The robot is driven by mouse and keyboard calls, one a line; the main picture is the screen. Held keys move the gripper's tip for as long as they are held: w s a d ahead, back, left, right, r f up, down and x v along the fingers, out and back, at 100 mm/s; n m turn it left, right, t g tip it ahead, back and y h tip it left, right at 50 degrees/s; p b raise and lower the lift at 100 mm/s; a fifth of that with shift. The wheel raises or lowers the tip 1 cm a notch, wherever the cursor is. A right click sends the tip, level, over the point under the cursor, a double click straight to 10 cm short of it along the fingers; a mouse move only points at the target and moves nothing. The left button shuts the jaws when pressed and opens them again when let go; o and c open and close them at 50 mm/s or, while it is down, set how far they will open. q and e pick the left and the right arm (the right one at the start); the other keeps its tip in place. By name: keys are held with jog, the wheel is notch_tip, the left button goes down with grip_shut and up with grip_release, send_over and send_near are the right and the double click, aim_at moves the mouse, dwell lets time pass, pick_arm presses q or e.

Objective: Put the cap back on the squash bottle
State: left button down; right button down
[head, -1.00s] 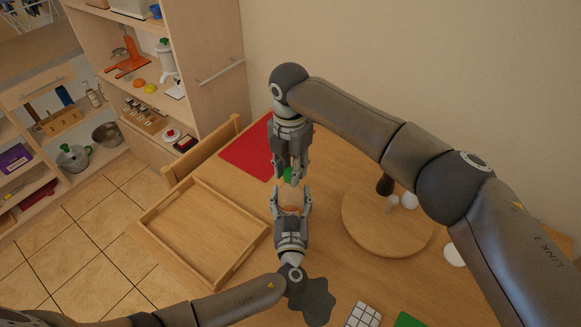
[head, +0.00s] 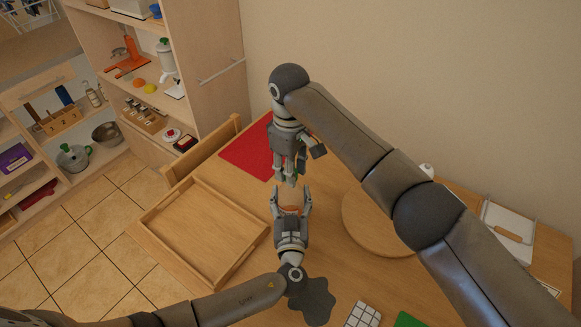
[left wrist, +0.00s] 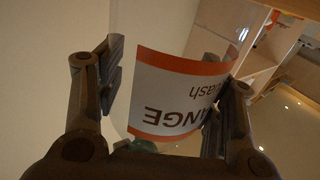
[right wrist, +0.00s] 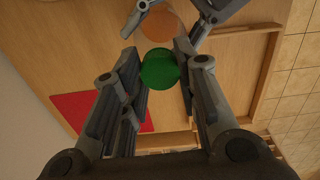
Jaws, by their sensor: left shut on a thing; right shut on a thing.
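The squash bottle is clear, with an orange-and-white label (left wrist: 180,95) that reads upside down in the left wrist view. My left gripper (head: 291,205) is shut around its body, and a bit of orange (head: 289,208) shows between the fingers. The green cap (right wrist: 160,68) is between the fingertips of my right gripper (right wrist: 158,72), which is shut on it. In the right wrist view the bottle's orange round (right wrist: 160,25) lies beyond the cap, offset from it. In the head view my right gripper (head: 288,178) is just beyond the left one, and the cap is mostly hidden.
A wooden tray (head: 160,217) lies on the table at the left, and a red mat (head: 246,152) behind. A round wooden board (head: 362,232) is at the right, partly behind my right arm. A white cube puzzle (head: 362,314) and a green item (head: 407,320) are at the front.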

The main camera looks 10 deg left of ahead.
jog(key=m, duration=0.6)
jog(key=shift+s+m, duration=0.1)
jog(key=shift+m, duration=0.3)
jog(key=m, duration=0.5)
jog(key=c, duration=1.1)
grip_release()
jog(key=shift+r, duration=2.25)
jog(key=shift+c, duration=0.2)
